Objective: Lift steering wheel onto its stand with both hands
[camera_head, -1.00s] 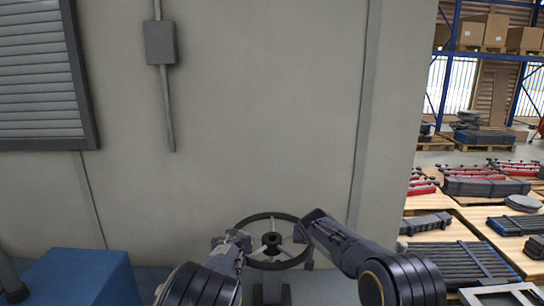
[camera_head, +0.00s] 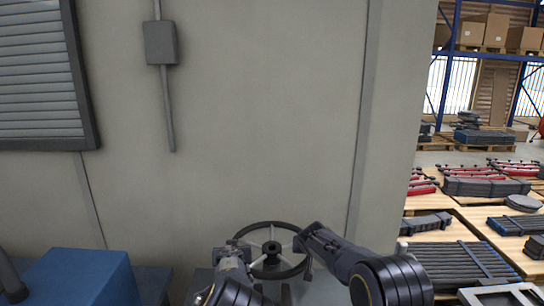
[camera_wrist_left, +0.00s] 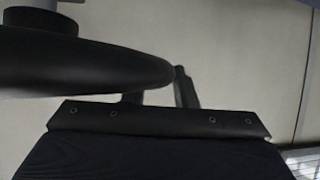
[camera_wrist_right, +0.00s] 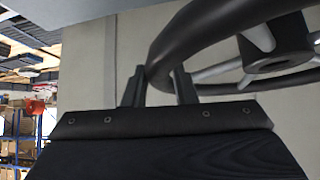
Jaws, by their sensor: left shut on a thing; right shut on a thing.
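The steering wheel (camera_head: 271,247) has a black rim, light spokes and a dark hub, and lies tilted low in the middle of the head view. My left gripper (camera_head: 237,246) is shut on the left side of the rim. My right gripper (camera_head: 304,241) is shut on the right side. The rim shows large in the left wrist view (camera_wrist_left: 90,62) and in the right wrist view (camera_wrist_right: 190,35), running between the fingers.
A blue box (camera_head: 80,278) stands at the lower left. A plain beige wall (camera_head: 260,110) rises behind the wheel. To the right are wooden tables with dark and red parts (camera_head: 470,186), and blue shelving (camera_head: 447,70) with cartons farther back.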

